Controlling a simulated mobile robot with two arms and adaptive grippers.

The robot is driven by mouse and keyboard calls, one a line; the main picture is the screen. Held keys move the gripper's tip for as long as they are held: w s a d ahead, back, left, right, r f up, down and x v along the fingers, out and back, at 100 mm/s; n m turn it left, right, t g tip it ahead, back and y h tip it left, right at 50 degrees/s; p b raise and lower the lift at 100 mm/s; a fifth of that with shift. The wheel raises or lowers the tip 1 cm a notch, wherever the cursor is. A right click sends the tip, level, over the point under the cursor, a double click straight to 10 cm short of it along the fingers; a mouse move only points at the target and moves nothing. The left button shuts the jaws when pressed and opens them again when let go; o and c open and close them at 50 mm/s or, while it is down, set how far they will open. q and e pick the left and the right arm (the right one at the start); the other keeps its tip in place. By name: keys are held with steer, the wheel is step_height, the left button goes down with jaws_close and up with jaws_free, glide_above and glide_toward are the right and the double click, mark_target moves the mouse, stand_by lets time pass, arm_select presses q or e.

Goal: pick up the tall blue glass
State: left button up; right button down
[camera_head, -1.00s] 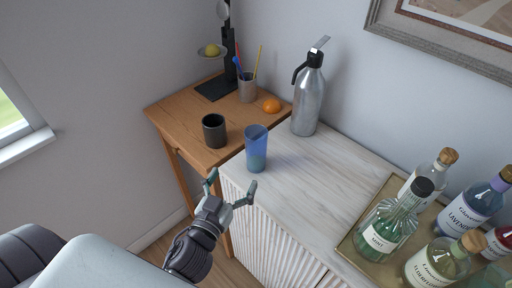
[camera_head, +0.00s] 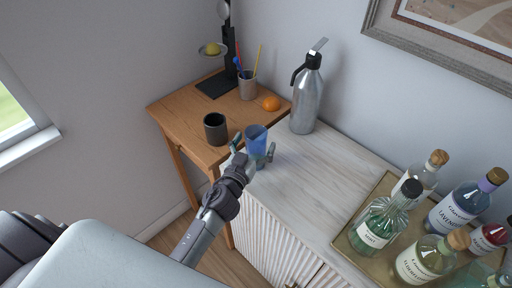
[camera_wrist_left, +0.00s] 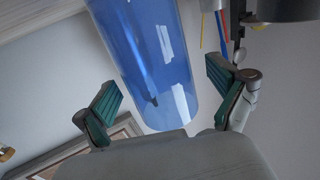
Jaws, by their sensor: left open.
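The tall blue glass (camera_head: 257,138) stands upright on the white cabinet's left end, near its edge. In the left wrist view the blue glass (camera_wrist_left: 146,60) fills the upper middle, between and beyond the two green-padded fingers. My left gripper (camera_head: 254,150) is open at the glass, with a finger to either side of it in the head view. In the left wrist view the open left gripper (camera_wrist_left: 165,100) shows a gap between each finger pad and the glass. The lower part of the glass is partly hidden by the gripper in the head view. My right gripper is not in view.
A black cup (camera_head: 215,130), an orange (camera_head: 271,103) and a pen holder (camera_head: 248,88) stand on the wooden table (camera_head: 185,108). A silver siphon (camera_head: 306,95) stands behind the glass. A tray (camera_head: 345,240) of bottles is at right; the white cabinet top (camera_head: 320,165) between is clear.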

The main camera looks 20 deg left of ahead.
arm_select(q)
steer(key=shift+w, duration=0.4)
steer(key=shift+s, duration=0.1)
steer(key=c, duration=1.4)
steer(key=shift+c, duration=0.8)
steer(key=shift+r, duration=0.1)
